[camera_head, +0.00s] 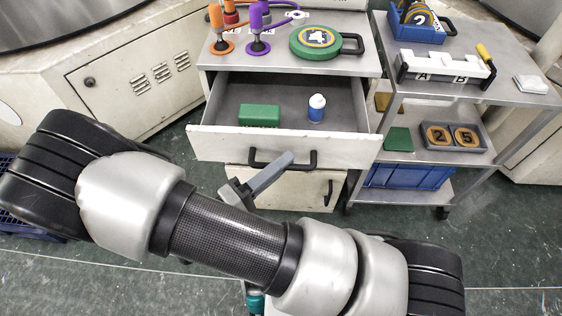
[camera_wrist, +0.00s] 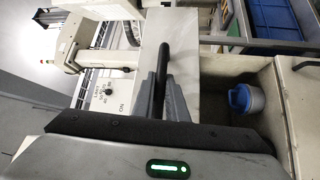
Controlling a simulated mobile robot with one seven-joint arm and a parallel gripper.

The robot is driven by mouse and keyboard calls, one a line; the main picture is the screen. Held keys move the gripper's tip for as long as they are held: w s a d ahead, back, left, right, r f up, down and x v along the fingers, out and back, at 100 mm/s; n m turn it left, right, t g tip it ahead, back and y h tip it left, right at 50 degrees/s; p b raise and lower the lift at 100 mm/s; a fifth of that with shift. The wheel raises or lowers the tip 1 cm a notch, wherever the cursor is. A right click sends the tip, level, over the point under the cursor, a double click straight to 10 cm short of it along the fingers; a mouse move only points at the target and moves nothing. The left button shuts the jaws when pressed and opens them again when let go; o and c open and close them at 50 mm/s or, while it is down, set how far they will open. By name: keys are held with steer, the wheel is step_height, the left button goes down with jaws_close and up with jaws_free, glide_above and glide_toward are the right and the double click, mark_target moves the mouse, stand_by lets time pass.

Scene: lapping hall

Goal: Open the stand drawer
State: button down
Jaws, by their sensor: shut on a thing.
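The stand drawer (camera_head: 285,146) is pulled well out of the white stand, and its inside shows. A green block (camera_head: 260,115) and a small blue bottle with a white cap (camera_head: 316,108) are in it. The black drawer handle (camera_head: 300,166) is on its front. My gripper (camera_head: 285,162) reaches the handle from the front, with its grey fingers at the bar's middle. In the wrist view, my gripper (camera_wrist: 165,98) is shut on the black handle (camera_wrist: 163,62), which runs between the fingers. The fingers partly hide the handle.
On the stand top (camera_head: 350,67) are orange and purple upright pieces and a green round thing marked 4 (camera_head: 315,41). A lower front with its own handle (camera_head: 328,192) is below the drawer. A shelf cart (camera_head: 520,91) stands close at right. Green floor lies in front.

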steer(key=c, duration=1.8)
jaws_free()
steer(key=shift+o, duration=0.2)
steer(key=shift+a, duration=0.1)
steer(key=v, duration=1.7)
steer(key=shift+p, duration=0.4)
steer(key=shift+a+r, duration=0.1)
steer(key=shift+r, duration=0.05)
